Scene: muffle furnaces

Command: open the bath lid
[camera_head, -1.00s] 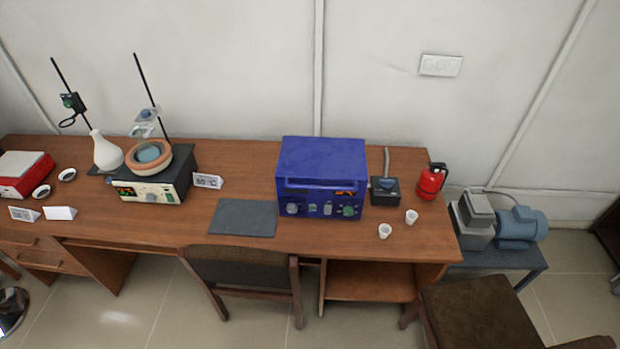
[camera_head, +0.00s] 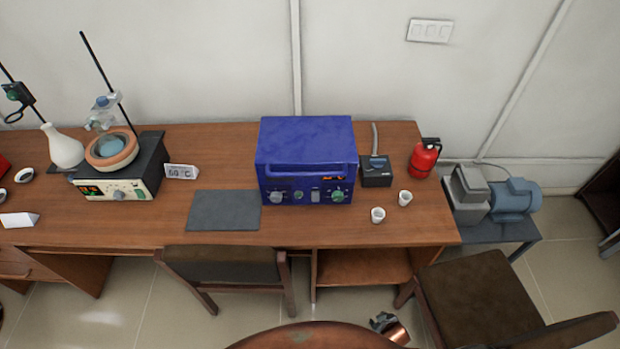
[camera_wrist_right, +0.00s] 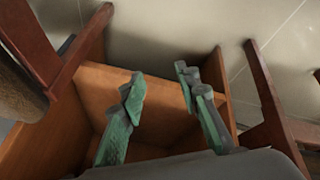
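On the desk at left in the head view, an orange-brown ringed bowl (camera_head: 112,150) with a blue-grey inside sits on a dark heater box (camera_head: 115,188) with a lit display. Clear glassware on a stand hangs above the bowl. A closed-looking blue box (camera_head: 306,160) with a front handle bar, knobs and a red display stands mid-desk. I cannot tell which part is the bath lid. My right gripper's green fingers (camera_wrist_right: 162,82) are apart and empty in the wrist view, before the wooden under-desk shelf (camera_wrist_right: 150,92). My left gripper is not in view.
A dark mat (camera_head: 224,210), two white cups (camera_head: 378,215), a small black device (camera_head: 376,172) and a red extinguisher (camera_head: 424,158) are on the desk. Chairs (camera_head: 225,268) and (camera_head: 475,285) stand in front. A pump (camera_head: 512,198) is at right.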

